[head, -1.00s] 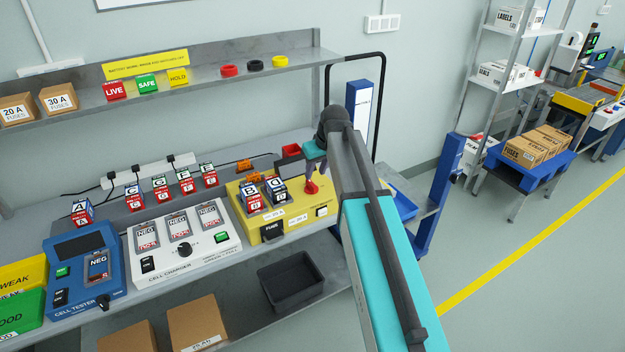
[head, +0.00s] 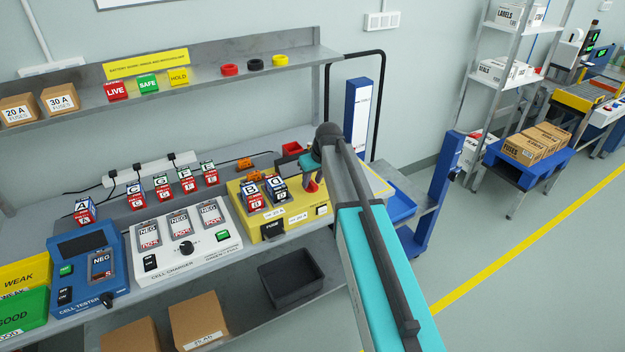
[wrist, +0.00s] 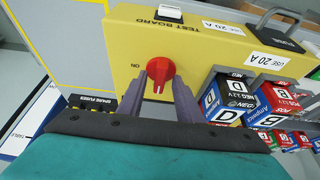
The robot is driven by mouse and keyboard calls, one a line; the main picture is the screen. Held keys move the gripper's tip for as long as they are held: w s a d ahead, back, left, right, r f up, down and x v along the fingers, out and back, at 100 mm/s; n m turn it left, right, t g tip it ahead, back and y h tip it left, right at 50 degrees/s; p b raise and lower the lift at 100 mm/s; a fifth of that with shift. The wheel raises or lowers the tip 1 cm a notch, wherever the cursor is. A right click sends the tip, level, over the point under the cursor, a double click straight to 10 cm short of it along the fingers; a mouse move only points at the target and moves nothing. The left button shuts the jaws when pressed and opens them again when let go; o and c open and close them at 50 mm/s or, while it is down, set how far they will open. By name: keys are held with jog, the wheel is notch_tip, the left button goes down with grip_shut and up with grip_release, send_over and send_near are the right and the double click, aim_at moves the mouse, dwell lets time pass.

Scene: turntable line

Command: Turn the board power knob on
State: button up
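The red knob (wrist: 162,76) sits on the yellow test board (wrist: 125,45). An "ON" label is printed beside it, to the left in the wrist view. The knob's narrow grip points down in that view, toward my gripper. My gripper (wrist: 160,84) has its two grey fingers at the knob, one on each side of the grip. They stand apart, with a gap showing, and I cannot make out firm contact. In the head view the knob (head: 312,187) shows just below my gripper (head: 312,177), partly covered by it. The yellow board (head: 290,222) also shows there.
Cells B and D (head: 265,193) stand on the board close to my gripper, and cell D (wrist: 222,100) is right beside the fingers in the wrist view. The cell charger (head: 185,245) is to the left. An empty dark bin (head: 290,280) sits on the lower shelf.

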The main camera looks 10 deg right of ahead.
grip_shut()
jog(key=shift+m+b, duration=0.3)
jog(key=shift+m, duration=0.3)
jog(key=m+h+b, duration=0.1)
jog(key=m, duration=0.2)
jog(key=shift+a+h, duration=0.2)
jog(key=shift+h, duration=0.2)
jog(key=m+h+b, duration=0.1)
jog(key=m, duration=0.1)
jog(key=m+b, duration=0.1)
jog(key=m, duration=0.2)
jog(key=shift+w+a+h, duration=0.15)
jog(key=shift+h, duration=0.25)
jog(key=m+b, duration=0.1)
jog(key=m, duration=0.1)
jog(key=m+g+h+b, duration=0.1)
jog(key=m, duration=0.1)
jog(key=shift+w+a+m, duration=0.1)
jog(key=shift+w+m, duration=0.05)
jog(key=shift+m, duration=0.25)
jog(key=shift+m+g+h+b, duration=0.65)
jog(key=shift+m+g, duration=0.25)
jog(key=shift+m, duration=1.1)
